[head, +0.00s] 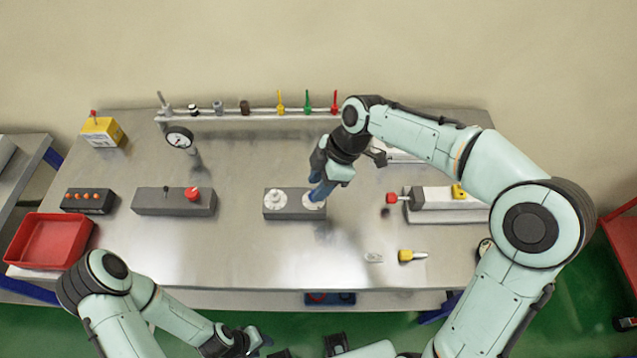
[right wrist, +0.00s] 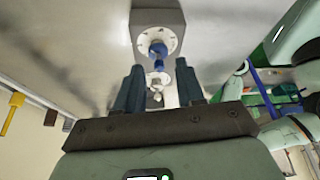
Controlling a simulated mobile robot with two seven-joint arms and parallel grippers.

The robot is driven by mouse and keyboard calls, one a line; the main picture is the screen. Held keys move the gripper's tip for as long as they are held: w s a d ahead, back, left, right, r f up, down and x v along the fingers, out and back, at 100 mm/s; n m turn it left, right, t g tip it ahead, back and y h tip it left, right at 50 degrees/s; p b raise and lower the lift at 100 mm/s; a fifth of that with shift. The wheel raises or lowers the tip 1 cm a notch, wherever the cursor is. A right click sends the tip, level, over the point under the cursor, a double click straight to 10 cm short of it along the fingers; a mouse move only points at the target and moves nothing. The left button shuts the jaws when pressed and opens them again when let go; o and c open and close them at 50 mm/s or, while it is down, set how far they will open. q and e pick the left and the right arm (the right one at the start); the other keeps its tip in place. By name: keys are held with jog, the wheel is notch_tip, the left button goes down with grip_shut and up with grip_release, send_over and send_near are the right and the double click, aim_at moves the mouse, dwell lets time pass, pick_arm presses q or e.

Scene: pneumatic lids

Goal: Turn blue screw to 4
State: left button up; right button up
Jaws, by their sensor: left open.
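The blue screw (right wrist: 158,48) stands on a white marked dial (right wrist: 172,36) in the right wrist view. The dial sits on a grey block (head: 296,214) at the middle of the table in the head view. My right gripper (head: 320,190) is above this dial and largely hides the screw there. In the right wrist view the right gripper (right wrist: 158,68) has its two fingers apart, with the screw in line with the gap and no clear contact. The dial's pointer reading is too small to tell. My left gripper (head: 272,346) is open and empty below the table's front edge.
A white knob (head: 276,198) stands on the same block, left of the blue screw's dial. A grey block with a red button (head: 192,193) stands further left. A yellow-handled piece (head: 410,256) lies at right front. A rack of coloured tools (head: 262,115) lines the back.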

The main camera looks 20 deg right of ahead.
jog(key=shift+a+f, duration=0.15)
jog(key=shift+f, duration=0.1)
grip_shut()
